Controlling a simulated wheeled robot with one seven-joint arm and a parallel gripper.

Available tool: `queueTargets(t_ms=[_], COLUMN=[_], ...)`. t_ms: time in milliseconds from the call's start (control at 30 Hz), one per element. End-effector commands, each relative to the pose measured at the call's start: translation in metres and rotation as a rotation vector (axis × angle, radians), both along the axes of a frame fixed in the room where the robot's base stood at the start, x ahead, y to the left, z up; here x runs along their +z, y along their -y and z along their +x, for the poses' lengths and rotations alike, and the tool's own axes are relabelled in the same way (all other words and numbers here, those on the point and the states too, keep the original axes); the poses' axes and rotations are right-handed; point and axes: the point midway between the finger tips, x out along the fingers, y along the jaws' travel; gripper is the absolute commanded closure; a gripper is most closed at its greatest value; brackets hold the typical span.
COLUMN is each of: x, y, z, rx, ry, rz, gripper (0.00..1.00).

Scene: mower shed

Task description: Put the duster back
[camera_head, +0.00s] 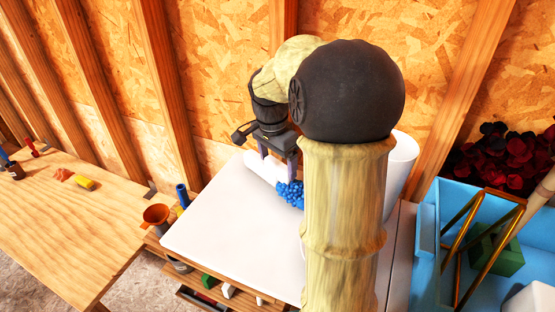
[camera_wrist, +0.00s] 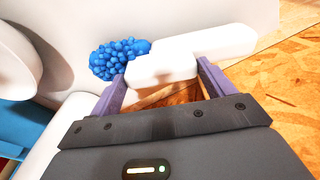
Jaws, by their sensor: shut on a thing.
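The duster has a white, rounded handle (camera_head: 258,170) and a blue, bumpy head (camera_head: 290,194). It is over the white tabletop (camera_head: 215,230) in the head view; whether it touches the top is hard to tell. My gripper (camera_head: 277,172) points down with its purple fingers on either side of the white handle. In the wrist view my gripper (camera_wrist: 160,85) is shut on the handle (camera_wrist: 190,58), with the blue head (camera_wrist: 118,58) sticking out to the left. My arm hides part of the tabletop in the head view.
A white cylinder (camera_head: 402,160) stands at the tabletop's right. A blue bin (camera_head: 428,245) with a green block (camera_head: 495,250) is further right. An orange funnel (camera_head: 156,215) and blue tube (camera_head: 183,195) stand at the left edge. A wooden bench (camera_head: 70,225) is left. The wall is close behind.

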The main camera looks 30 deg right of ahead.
Motion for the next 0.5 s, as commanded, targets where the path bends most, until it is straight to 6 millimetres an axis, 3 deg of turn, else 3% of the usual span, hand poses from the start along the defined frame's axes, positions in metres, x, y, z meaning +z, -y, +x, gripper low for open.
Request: queueTargets(t_ms=[433, 467, 500], x=[-0.0099, -0.0093, -0.0087], y=[0.0001, 0.0001, 0.0001], z=[0.0001, 0.0001, 0.0], rx=[0.0, 0.0, 0.0], ry=[0.001, 0.001, 0.001], rz=[-0.001, -0.001, -0.001], gripper=[0.37, 0.15, 0.07])
